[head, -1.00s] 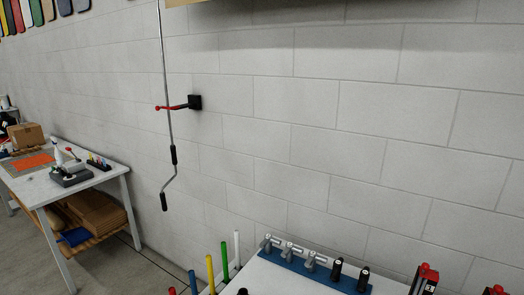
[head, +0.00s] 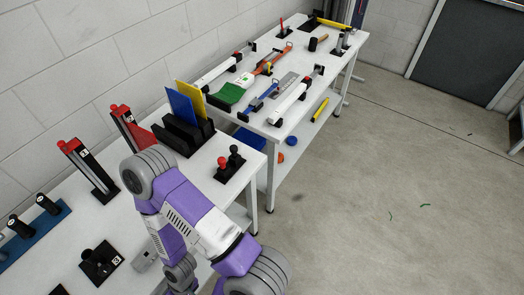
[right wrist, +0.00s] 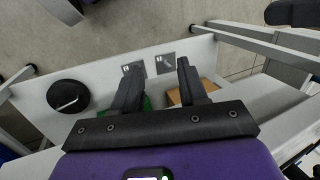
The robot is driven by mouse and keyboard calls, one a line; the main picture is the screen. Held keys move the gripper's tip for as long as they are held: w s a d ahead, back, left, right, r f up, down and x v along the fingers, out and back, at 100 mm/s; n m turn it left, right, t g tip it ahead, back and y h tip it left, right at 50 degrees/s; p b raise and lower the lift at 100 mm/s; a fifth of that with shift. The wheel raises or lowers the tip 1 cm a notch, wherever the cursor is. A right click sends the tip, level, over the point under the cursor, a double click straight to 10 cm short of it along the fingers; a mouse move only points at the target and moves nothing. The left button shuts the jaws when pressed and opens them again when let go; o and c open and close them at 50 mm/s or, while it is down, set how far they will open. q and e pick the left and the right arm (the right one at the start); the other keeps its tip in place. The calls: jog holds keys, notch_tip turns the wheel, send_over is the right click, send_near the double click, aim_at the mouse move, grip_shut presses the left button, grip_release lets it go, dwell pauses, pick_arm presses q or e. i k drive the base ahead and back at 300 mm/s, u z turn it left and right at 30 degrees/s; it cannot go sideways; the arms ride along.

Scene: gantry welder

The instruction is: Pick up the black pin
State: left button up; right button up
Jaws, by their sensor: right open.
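In the head view, a black round-headed pin (head: 236,152) stands upright beside a red one (head: 222,164) in a small black holder (head: 230,172) on the near white table. Other black-topped pieces (head: 45,203) stand in a blue rack at the left; I cannot tell which of these is the black pin of the task. My right arm crosses the head view, but its gripper does not show there. In the right wrist view my right gripper (right wrist: 157,74) is open, with nothing between its fingers. My left gripper is not in view.
A black slotted stand (head: 186,137) holds blue and yellow sheets beside the pins. Red-topped tools (head: 88,165) stand along the wall. A farther white table (head: 290,62) carries clamps and tools. In the right wrist view, a black round object (right wrist: 68,97) lies on a white surface.

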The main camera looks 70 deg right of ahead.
aim_at(234, 148)
jog(key=z, duration=2.2)
